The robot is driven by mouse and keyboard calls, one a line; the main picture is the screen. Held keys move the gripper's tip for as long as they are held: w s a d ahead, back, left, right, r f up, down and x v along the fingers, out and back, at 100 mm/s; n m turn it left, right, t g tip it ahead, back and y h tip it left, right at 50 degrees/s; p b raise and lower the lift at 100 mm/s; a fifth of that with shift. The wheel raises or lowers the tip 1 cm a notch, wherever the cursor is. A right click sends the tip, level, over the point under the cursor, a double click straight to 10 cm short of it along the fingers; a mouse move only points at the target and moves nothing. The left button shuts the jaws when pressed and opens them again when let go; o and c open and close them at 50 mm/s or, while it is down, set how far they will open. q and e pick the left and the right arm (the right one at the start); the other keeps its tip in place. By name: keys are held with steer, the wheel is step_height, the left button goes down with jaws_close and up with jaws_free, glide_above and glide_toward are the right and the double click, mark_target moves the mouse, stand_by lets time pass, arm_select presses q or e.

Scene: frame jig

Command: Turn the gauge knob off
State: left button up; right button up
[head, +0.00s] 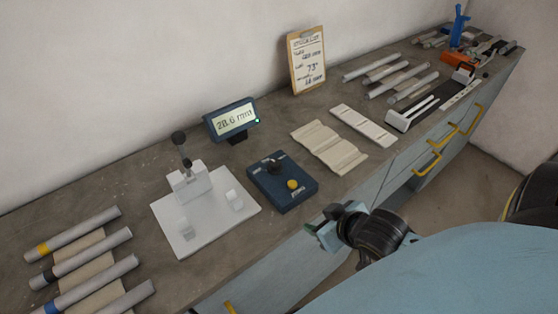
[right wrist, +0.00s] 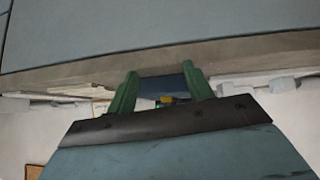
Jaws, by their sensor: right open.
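The dark blue control box (head: 283,195) sits near the front edge of the bench, with a black knob (head: 274,165) and a yellow button (head: 292,184) on top. The gauge display (head: 233,120) behind it is lit and reads about 28.6 mm. My right gripper (head: 318,232) is in front of the bench edge, apart from the box. In the right wrist view its green fingers (right wrist: 162,92) are open and empty. The blue box (right wrist: 165,86) and yellow button (right wrist: 167,99) show beyond them, between the fingers; the knob is hard to make out there. My left gripper is not in view.
A white jig plate (head: 215,235) with a lever stands left of the box. Several tubes (head: 85,262) lie at the front left. A beige grooved block (head: 330,147) lies right of the box. Drawers with yellow handles (head: 428,165) line the bench front.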

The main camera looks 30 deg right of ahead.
mark_target(276, 163)
steer(key=w+d+r+n+t+y, duration=0.1)
steer(key=w+d+r+t+y, duration=0.15)
steer(key=w+r+t, duration=0.45)
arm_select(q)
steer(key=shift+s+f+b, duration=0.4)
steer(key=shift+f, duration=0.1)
arm_select(e)
steer(key=w+a+f+g, duration=0.1)
steer(key=w, duration=0.2)
steer(key=w+a+f, duration=0.1)
steer(key=w, duration=0.2)
steer(key=w+a+f+g, duration=0.1)
steer(key=w, duration=0.3)
steer(key=shift+f+g+y, duration=0.2)
steer(key=shift+g+y, duration=0.1)
steer(key=shift+y, duration=0.05)
steer(key=shift+c, duration=0.4)
steer(key=c, duration=0.9)
steer(key=shift+d, duration=0.1)
